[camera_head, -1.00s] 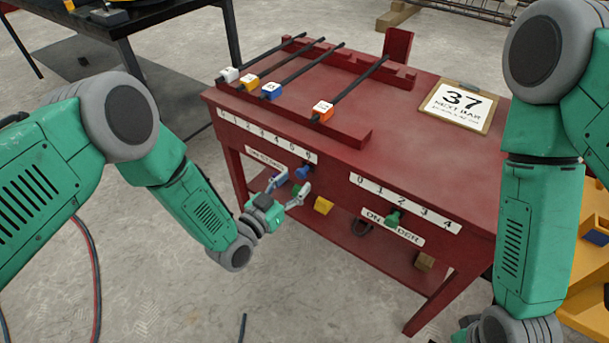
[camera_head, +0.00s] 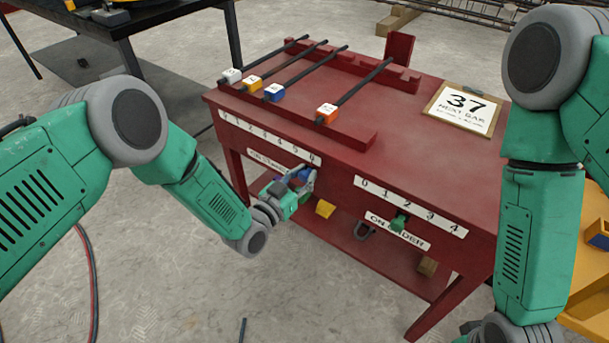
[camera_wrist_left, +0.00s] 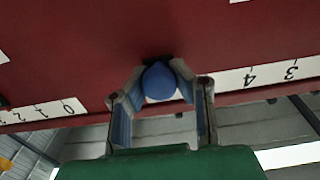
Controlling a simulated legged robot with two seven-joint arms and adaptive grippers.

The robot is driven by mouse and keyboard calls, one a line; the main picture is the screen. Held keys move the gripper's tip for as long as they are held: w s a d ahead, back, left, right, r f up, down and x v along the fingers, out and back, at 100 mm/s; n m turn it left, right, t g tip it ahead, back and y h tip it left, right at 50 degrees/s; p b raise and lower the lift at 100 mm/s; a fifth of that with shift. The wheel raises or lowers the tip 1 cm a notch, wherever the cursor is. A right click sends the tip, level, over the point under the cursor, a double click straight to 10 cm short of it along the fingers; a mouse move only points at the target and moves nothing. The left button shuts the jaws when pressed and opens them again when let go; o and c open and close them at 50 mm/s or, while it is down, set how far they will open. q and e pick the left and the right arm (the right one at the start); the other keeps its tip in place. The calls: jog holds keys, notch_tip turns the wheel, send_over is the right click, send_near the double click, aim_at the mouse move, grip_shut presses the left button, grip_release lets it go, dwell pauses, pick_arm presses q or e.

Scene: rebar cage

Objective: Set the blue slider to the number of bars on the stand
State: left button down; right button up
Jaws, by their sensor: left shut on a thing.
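The blue slider knob (camera_wrist_left: 160,82) sticks out of the red table's front, and it also shows in the head view (camera_head: 304,174) near the right end of the left number strip (camera_head: 270,138). My left gripper (camera_head: 305,180) is shut on this knob; its two fingers stand on either side of it in the left wrist view. Several dark bars (camera_head: 301,67) lie on the red stand (camera_head: 345,132), with white, yellow, blue and orange end tags. My right arm shows at the right, but its gripper is out of view.
A green knob (camera_head: 399,222) sits under the right number strip (camera_head: 411,206), near the 2. A clipboard reading 37 (camera_head: 464,107) lies on the tabletop. A yellow block (camera_head: 325,208) is below the left strip. A dark table (camera_head: 170,14) stands behind left.

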pick_arm(q)
jog(key=w+a+b, duration=0.1)
jog(key=a, duration=0.1)
jog(key=w+a+b, duration=0.1)
jog(key=w+a, duration=0.1)
jog(key=a, duration=0.1)
jog(key=w+a+b, duration=0.1)
jog(key=w+a, duration=0.1)
jog(key=a, duration=0.1)
jog(key=shift+w+a+f, duration=0.2)
jog(key=shift+a+f, duration=0.05)
jog(key=shift+f, duration=0.15)
jog(key=c, duration=1.3)
grip_release()
jog(key=shift+a+r, duration=0.15)
jog(key=shift+r, duration=0.1)
send_near(280, 152)
jog(key=v, duration=0.6)
jog(key=shift+w+f, duration=0.15)
